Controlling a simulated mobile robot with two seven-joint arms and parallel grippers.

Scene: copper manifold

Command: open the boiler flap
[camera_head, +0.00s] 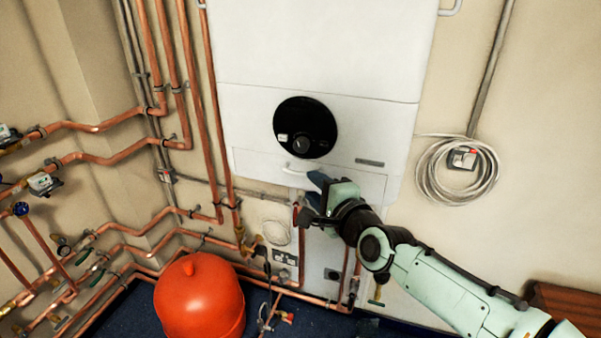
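The white boiler (320,45) hangs on the wall, with a round black dial panel (305,127) on its front. The boiler flap (255,167) is the low strip along the boiler's bottom front, and it looks closed. A small pale handle (297,170) sits on the flap below the dial. My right gripper (309,197) is just below and right of the handle, in front of the boiler's lower edge. Its two dark fingers are spread apart, with nothing seen between them. It hides part of the flap; contact cannot be told. My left gripper is not in view.
Copper pipes (205,90) run along the wall at left and below the boiler. A red tank (199,298) stands on the floor at lower left. A coiled white cable (457,171) hangs at right. Sockets (285,258) are below the boiler.

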